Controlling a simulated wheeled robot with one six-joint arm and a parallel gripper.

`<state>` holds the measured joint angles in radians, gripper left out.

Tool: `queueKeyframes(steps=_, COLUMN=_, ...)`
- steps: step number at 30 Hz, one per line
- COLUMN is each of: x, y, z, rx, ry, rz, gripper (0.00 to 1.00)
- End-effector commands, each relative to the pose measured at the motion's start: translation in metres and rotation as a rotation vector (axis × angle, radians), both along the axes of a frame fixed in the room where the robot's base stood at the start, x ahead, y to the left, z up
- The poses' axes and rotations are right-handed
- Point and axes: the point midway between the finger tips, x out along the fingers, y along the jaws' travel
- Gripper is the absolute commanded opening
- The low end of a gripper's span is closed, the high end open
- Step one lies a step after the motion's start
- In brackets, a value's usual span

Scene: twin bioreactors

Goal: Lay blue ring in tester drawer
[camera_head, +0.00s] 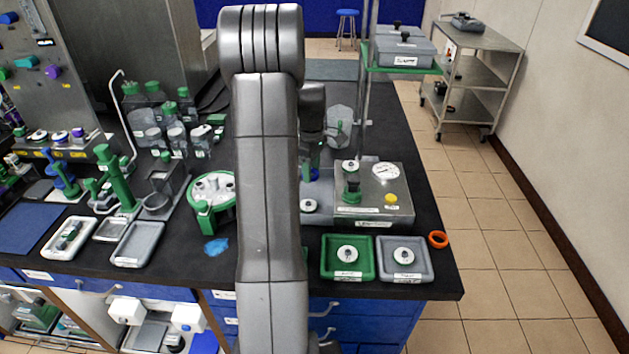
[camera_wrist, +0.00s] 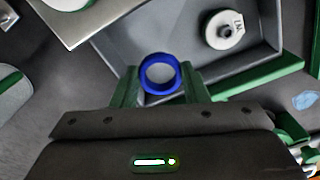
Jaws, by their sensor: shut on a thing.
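My gripper (camera_wrist: 159,92) has green fingers and is shut on the blue ring (camera_wrist: 145,84) in the wrist view. The ring is upright in the picture, its opening facing the camera. It appears over a grey open drawer (camera_wrist: 262,62), which holds a white knobbed disc (camera_wrist: 224,30). I cannot tell the height of the ring above the drawer floor. In the head view my gripper (camera_head: 312,168) is partly hidden behind my arm, left of the steel tester (camera_head: 385,205) with its gauge. The grey drawer (camera_head: 320,215) shows beside the tester, partly hidden by my arm.
A green tray (camera_head: 327,273) and a grey tray (camera_head: 427,274) stand at the bench front, with an orange ring (camera_head: 438,240) beside them. A green-and-white round rack (camera_head: 215,188) stands left of my arm. A blue patch (camera_head: 215,246) lies on the dark bench.

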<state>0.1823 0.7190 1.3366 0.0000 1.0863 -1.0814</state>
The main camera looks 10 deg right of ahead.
Motion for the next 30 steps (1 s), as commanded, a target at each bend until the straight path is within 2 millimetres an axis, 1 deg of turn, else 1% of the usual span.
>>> queueKeyframes(steps=4, x=-0.001, y=0.000, z=-0.012, rx=0.000, ry=0.001, rz=0.000, gripper=0.20)
queueKeyframes(steps=7, x=-0.001, y=0.000, z=-0.027, rx=0.001, ry=0.003, rz=0.000, gripper=0.20)
queueKeyframes(steps=10, x=-0.001, y=0.000, z=-0.038, rx=0.000, ry=0.001, rz=0.000, gripper=0.20)
queueKeyframes(steps=20, x=0.000, y=0.000, z=-0.042, rx=0.000, ry=0.000, rz=-0.001, gripper=0.20)
queueKeyframes(steps=21, x=0.000, y=0.000, z=-0.043, rx=0.000, ry=0.000, rz=0.000, gripper=0.42)
queueKeyframes(steps=23, x=0.000, y=0.000, z=-0.042, rx=0.000, ry=0.000, rz=-0.001, gripper=0.54)
queueKeyframes(steps=24, x=0.000, y=0.000, z=-0.042, rx=0.000, ry=0.000, rz=-0.001, gripper=0.62)
queueKeyframes(steps=30, x=0.000, y=0.000, z=-0.042, rx=0.000, ry=0.000, rz=-0.001, gripper=0.62)
